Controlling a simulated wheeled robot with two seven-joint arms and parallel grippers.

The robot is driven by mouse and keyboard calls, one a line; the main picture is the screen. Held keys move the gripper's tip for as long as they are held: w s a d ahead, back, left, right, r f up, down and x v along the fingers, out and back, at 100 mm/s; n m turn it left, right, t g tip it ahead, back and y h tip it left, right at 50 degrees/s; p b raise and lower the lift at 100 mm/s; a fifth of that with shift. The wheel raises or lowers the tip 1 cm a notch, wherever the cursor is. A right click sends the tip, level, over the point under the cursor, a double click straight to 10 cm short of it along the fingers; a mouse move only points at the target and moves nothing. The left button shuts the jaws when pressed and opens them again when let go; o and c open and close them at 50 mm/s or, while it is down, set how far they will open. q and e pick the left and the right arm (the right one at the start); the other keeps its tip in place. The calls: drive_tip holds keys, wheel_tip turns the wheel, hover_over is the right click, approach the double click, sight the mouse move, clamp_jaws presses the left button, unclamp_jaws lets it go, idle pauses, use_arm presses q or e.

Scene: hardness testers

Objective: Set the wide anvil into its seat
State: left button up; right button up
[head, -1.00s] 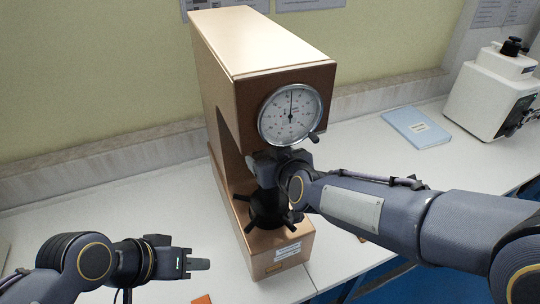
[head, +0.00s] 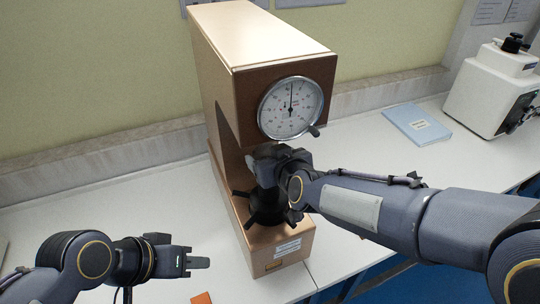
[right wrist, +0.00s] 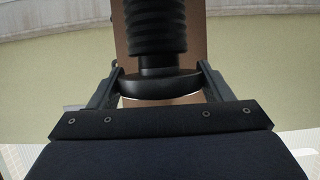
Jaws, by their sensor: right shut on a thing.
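The hardness tester (head: 222,90) is a tall copper-brown machine with a round dial and a black spoked handwheel (head: 268,208) low on its front. My right gripper (head: 262,158) is in the tester's gap below the dial. In the right wrist view its two fingers (right wrist: 160,88) are shut on the dark round disc of the wide anvil (right wrist: 160,87). The anvil lines up with a black ribbed column (right wrist: 155,30); I cannot tell if it rests fully in the seat. The head view hides the anvil. My left gripper (head: 198,262) hovers over the bench at left, its finger gap unclear.
A blue booklet (head: 416,124) lies on the white bench to the right. A white machine (head: 490,90) stands beyond it. A small orange item (head: 202,298) lies at the front edge of the picture. The bench left of the tester is mostly clear.

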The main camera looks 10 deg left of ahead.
drive_tip(key=shift+r, duration=0.1)
drive_tip(key=o, duration=1)
drive_tip(key=shift+c, duration=1.1)
drive_tip(key=shift+s+d, duration=0.15)
drive_tip(key=shift+s, duration=0.1)
drive_tip(key=s+d, duration=0.1)
drive_tip(key=s+d+p, duration=0.1)
drive_tip(key=s, duration=0.1)
drive_tip(key=s+d+p, duration=0.1)
drive_tip(key=s, duration=0.1)
drive_tip(key=shift+s+d+r, duration=0.1)
drive_tip(key=shift+s+d, duration=0.1)
drive_tip(key=shift+d, duration=0.1)
